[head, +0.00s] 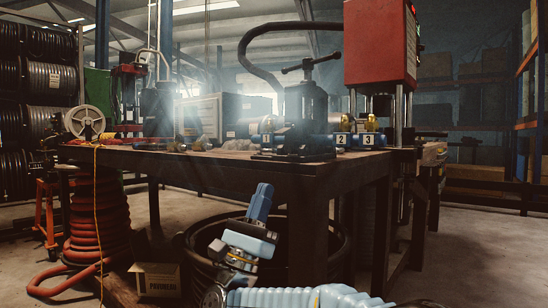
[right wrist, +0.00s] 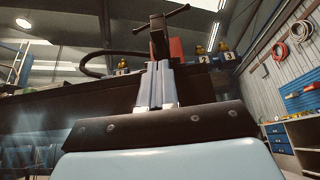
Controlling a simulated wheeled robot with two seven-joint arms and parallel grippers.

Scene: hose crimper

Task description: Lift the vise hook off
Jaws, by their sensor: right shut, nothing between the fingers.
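The dark vise (head: 292,122) stands upright on the workbench, with a T-shaped handle on top. In the right wrist view the vise (right wrist: 158,42) rises just beyond my fingertips. Its hook is too dark and small to tell apart from the body. My right gripper (head: 264,188) is below and in front of the bench edge, pointing up, apart from the vise. In the right wrist view its two fingers (right wrist: 158,66) are together and empty. My left gripper is not in view.
The workbench (head: 225,163) has a front edge between my right gripper and the vise.

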